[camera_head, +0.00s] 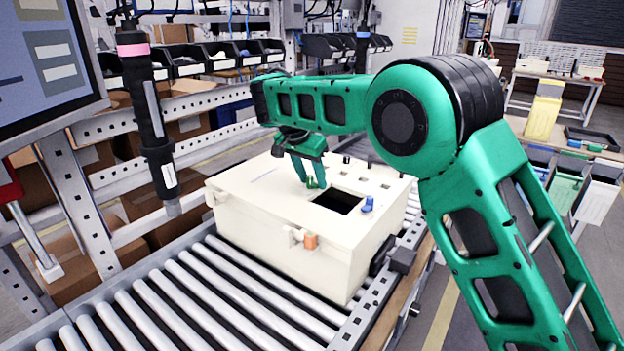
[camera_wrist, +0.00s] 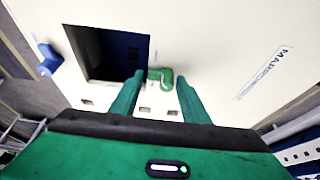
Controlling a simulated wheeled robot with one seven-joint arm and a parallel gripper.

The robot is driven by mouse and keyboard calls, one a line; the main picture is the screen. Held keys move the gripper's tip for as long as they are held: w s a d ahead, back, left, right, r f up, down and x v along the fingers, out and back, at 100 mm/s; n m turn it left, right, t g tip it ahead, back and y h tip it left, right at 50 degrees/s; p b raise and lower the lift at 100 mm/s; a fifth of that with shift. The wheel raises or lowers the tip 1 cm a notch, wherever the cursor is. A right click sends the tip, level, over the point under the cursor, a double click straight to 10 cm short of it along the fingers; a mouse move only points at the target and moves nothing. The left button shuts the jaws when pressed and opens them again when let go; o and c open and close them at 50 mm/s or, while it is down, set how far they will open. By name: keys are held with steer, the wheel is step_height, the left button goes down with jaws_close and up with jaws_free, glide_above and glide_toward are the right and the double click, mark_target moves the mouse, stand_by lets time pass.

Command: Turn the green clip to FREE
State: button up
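The green clip (camera_wrist: 160,77) sits on the top face of a cream box (camera_head: 262,222), beside a dark square opening (camera_wrist: 108,52). In the head view the clip (camera_head: 316,183) is partly hidden by my gripper. My gripper (camera_head: 308,184) reaches down to the box top from above. In the wrist view its two green fingers (camera_wrist: 160,88) are spread apart, with the clip between and just beyond their tips. I cannot tell whether either finger touches it. No FREE marking is readable.
A blue clip (camera_head: 368,204) stands on the other side of the opening, also seen in the wrist view (camera_wrist: 48,60). An orange latch (camera_head: 311,241) is on the box's front. The box rests on a roller conveyor (camera_head: 190,290). A dark hanging tool (camera_head: 150,120) is at left.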

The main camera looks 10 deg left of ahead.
steer(key=c, duration=0.6)
steer(key=shift+n, duration=0.3)
steer(key=n, duration=0.1)
steer(key=n+y, duration=0.1)
steer(key=n, duration=0.1)
steer(key=shift+w+d+n+t+y, duration=0.1)
steer(key=shift+d+n+t+y, duration=0.15)
steer(key=shift+n+t+y, duration=0.05)
steer(key=n, duration=0.1)
steer(key=n+y, duration=0.1)
steer(key=n, duration=0.1)
steer(key=shift+w+d+n, duration=0.15)
steer(key=shift+w+n, duration=0.05)
steer(key=shift+n, duration=0.1)
steer(key=n, duration=0.1)
steer(key=n+y, duration=0.1)
steer(key=n, duration=0.1)
steer(key=n+y, duration=0.1)
steer(key=n, duration=0.1)
steer(key=shift+w+d+g, duration=0.1)
steer(key=shift+w+g, duration=0.25)
steer(key=shift+g, duration=0.05)
steer(key=shift+w+n+g+y, duration=0.15)
steer(key=shift+n+g+y, duration=0.2)
steer(key=shift+n, duration=0.9)
steer(key=shift+w+n+g+y, duration=0.1)
steer(key=shift+n+g+y, duration=0.25)
steer(key=shift+n, duration=0.9)
